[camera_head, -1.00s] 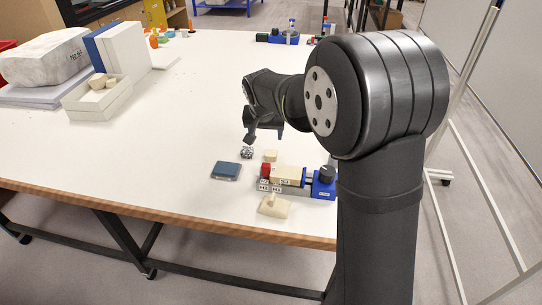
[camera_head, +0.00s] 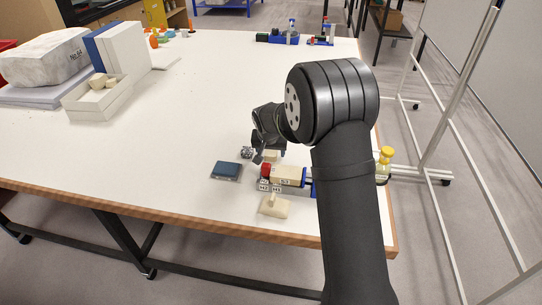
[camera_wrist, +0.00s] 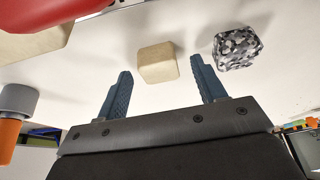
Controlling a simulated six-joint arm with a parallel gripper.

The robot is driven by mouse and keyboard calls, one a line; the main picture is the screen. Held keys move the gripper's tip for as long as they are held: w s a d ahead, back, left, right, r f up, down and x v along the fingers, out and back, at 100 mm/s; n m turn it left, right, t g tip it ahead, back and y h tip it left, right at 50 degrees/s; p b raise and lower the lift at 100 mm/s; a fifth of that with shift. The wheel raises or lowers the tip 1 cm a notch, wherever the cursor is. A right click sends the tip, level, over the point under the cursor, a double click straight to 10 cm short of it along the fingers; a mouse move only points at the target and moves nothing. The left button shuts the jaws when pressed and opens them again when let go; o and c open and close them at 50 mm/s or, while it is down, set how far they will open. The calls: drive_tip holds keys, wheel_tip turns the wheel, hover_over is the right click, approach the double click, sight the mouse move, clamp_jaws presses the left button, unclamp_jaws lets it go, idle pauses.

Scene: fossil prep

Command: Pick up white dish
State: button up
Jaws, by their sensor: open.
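No thing is plainly a white dish; an open white tray (camera_head: 98,108) with small beige cups (camera_head: 100,81) stands at the left of the table, far from my gripper. My gripper (camera_head: 262,157) is low over the table near the right front. In the wrist view its two blue fingers (camera_wrist: 160,66) are apart, and a small cream block (camera_wrist: 158,62) shows between their tips, not gripped. The block is also partly visible in the head view (camera_head: 271,155). A black-and-white speckled block (camera_wrist: 237,48) lies just outside the right finger.
A dark blue square (camera_head: 226,170) and a cream piece (camera_head: 274,206) lie nearby. A yellow-topped bottle (camera_head: 385,160) stands at right. The table's middle is clear.

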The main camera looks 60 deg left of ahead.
drive_tip(key=shift+f, duration=0.1)
drive_tip(key=c, duration=1.1)
drive_tip(key=r, duration=0.4)
drive_tip(key=shift+w+d+r, duration=0.15)
drive_tip(key=shift+w+r, duration=0.1)
drive_tip(key=shift+r, duration=0.1)
drive_tip(key=w+d+r, duration=0.6)
drive_tip(key=d, duration=0.3)
hover_over(271, 154)
wheel_tip(271, 154, down, 6)
drive_tip(key=shift+f, duration=2.2)
